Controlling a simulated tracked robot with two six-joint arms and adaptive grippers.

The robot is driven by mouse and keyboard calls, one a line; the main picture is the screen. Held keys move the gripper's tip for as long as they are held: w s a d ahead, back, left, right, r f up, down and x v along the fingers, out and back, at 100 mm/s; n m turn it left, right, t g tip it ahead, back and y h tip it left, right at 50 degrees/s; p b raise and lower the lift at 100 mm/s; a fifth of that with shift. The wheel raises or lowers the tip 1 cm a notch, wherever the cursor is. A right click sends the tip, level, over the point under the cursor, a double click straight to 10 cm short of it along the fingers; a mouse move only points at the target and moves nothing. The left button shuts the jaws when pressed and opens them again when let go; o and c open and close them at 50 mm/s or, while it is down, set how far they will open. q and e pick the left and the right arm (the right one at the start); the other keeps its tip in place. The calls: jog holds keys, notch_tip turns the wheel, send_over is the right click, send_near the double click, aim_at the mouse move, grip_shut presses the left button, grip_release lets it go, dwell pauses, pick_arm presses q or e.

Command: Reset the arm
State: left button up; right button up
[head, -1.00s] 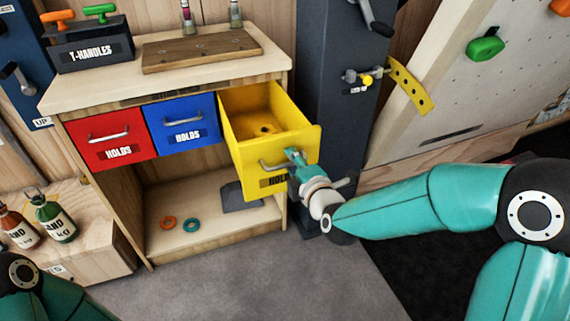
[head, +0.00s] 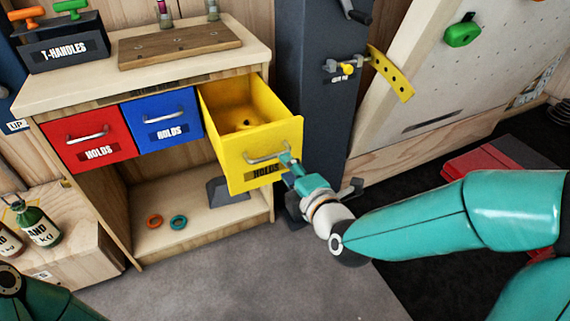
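My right gripper (head: 289,168) is in front of the open yellow drawer (head: 265,150), close to the right end of its metal handle (head: 268,157). Its small fingers look spread, with nothing between them, and it appears slightly off the handle. The drawer is pulled well out and looks empty apart from a dark round spot on its floor. My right arm reaches in from the right edge. Of my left arm only a link shows at the lower left corner; the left gripper is out of view.
The red drawer (head: 88,139) and blue drawer (head: 162,121) are shut. A dark post (head: 315,90) stands right of the cabinet. A red mat (head: 490,163) lies at right. The grey floor in front is clear.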

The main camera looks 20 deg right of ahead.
dwell(0.4)
jog(key=s+d+f+m+g, duration=0.1)
jog(key=s+f+g, duration=0.15)
jog(key=f, duration=0.85)
jog(key=s+d+f+m+g, duration=0.1)
jog(key=f+g, duration=0.2)
jog(key=f, duration=0.8)
jog(key=s+a+f+m+g+y, duration=0.1)
jog(key=s+a+f+m+g, duration=0.3)
jog(key=s+f+m, duration=0.5)
jog(key=s+a+f+m+g+y, duration=0.1)
jog(key=s+a+f+m+g, duration=0.1)
jog(key=s+f+m+g, duration=0.65)
notch_tip(320, 180, up, 29)
jog(key=s+m+t+p, duration=0.1)
jog(key=m+t+p, duration=0.1)
jog(key=p, duration=2.5)
jog(key=shift+r+t+p, duration=0.15)
jog(key=shift+t+p, duration=0.15)
jog(key=shift+t, duration=0.3)
